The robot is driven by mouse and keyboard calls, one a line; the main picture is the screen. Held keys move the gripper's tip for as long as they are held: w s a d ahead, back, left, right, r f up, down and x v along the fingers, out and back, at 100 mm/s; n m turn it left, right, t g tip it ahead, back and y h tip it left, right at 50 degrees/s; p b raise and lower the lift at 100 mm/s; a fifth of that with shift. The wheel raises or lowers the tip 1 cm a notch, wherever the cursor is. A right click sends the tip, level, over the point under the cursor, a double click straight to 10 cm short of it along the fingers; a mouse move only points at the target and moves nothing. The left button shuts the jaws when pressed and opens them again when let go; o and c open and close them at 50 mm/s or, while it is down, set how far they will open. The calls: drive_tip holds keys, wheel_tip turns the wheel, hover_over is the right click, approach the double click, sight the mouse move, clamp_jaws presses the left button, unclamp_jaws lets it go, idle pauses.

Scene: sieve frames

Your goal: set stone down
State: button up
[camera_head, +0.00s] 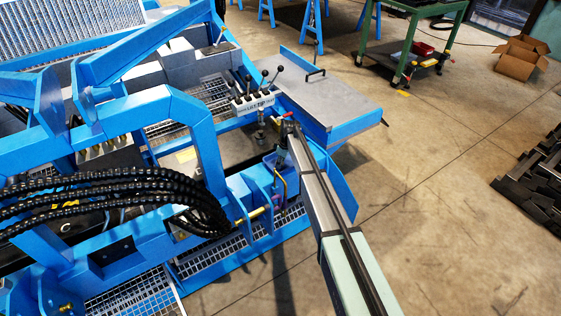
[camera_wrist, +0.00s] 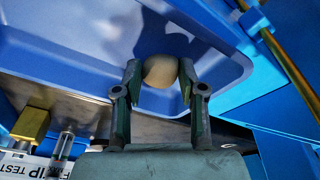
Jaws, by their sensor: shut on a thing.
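A smooth, rounded beige stone (camera_wrist: 160,71) shows in the wrist view. My gripper (camera_wrist: 159,74) is shut on it, with one finger on each side. The stone is over the inside of a blue tray (camera_wrist: 75,45), close to its near wall. A shadow lies on the tray beside the stone. I cannot tell whether the stone touches the tray floor. In the camera_head view my arm reaches to the blue frame, and the stone and fingertips cannot be made out there.
A brass fitting (camera_wrist: 31,124) and a labelled strip lie left of my gripper in the wrist view. A brass rod (camera_wrist: 285,60) runs at the right. A lever block (camera_head: 252,103), grey plate (camera_head: 335,100) and black hoses (camera_head: 130,190) surround the work area.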

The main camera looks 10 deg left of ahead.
drive_tip(key=shift+f, duration=0.1)
drive_tip(key=o, duration=1.2)
drive_tip(key=shift+c, duration=0.2)
drive_tip(key=b+v, duration=0.2)
drive_tip(key=v, duration=1)
drive_tip(key=s+d+f+m+g, duration=0.1)
drive_tip(key=s+d+f+m, duration=0.1)
drive_tip(key=s+d+f, duration=0.55)
drive_tip(key=s+d+f+m+g+h, duration=0.1)
drive_tip(key=s+d+f+m, duration=0.2)
drive_tip(key=s+f, duration=0.8)
drive_tip(key=s+d+f+m+g, duration=0.15)
drive_tip(key=s+d+f, duration=0.4)
drive_tip(key=s, duration=0.75)
drive_tip(key=s+d+f+m+g, duration=0.1)
drive_tip(key=s+d+m, duration=0.3)
drive_tip(key=s, duration=1.6)
drive_tip(key=s+d+f+m+g+h, duration=0.1)
drive_tip(key=s+d+m+g, duration=0.2)
drive_tip(key=s, duration=1.6)
drive_tip(key=shift+s+d+m, duration=0.4)
drive_tip(key=shift+d+m, duration=0.15)
drive_tip(key=shift+d, duration=0.6)
